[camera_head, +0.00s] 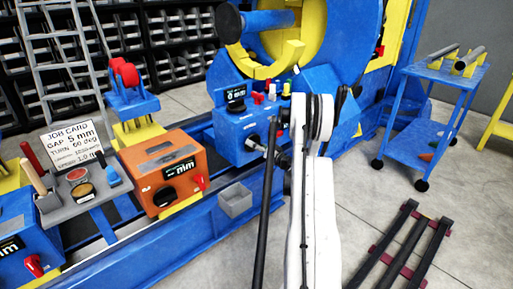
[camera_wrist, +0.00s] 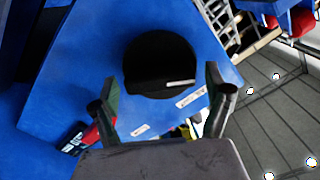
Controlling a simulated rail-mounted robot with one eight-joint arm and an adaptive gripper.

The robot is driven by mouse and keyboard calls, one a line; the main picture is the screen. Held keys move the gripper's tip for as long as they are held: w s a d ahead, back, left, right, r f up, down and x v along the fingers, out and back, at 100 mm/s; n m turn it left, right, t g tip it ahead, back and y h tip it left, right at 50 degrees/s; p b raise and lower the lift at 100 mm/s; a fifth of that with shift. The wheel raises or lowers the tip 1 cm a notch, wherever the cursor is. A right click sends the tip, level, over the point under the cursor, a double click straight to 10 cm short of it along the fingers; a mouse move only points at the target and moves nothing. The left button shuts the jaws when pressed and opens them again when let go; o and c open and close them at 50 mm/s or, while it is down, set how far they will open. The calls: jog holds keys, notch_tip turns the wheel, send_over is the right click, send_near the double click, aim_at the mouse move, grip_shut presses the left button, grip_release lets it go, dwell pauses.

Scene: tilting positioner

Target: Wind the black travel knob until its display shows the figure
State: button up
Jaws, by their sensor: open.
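In the wrist view a round black knob (camera_wrist: 155,60) with a short white mark sits on a blue panel. My gripper (camera_wrist: 161,76) is open, its fingers on either side of the knob's lower part; contact cannot be told. In the head view my gripper is largely hidden behind my white arm, in front of the blue positioner housing (camera_head: 238,128). A small display (camera_head: 236,94) on that housing seems to read 0 mm. An orange box (camera_head: 150,155) has its own black knob (camera_head: 164,197) and a mm display (camera_head: 180,168).
A job card (camera_head: 72,134) reads gap 5 mm and turn 60 deg; its last line is small. A red lever (camera_wrist: 102,122) is close to the left finger. A blue cart (camera_head: 425,110) stands right, and dark rails (camera_head: 405,250) lie on the floor.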

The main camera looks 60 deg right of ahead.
jog(key=shift+w+d, duration=0.1)
jog(key=shift+w, duration=0.15)
jog(key=c, duration=1.2)
jog(key=shift+o, duration=0.2)
jog(key=shift+m, duration=0.3)
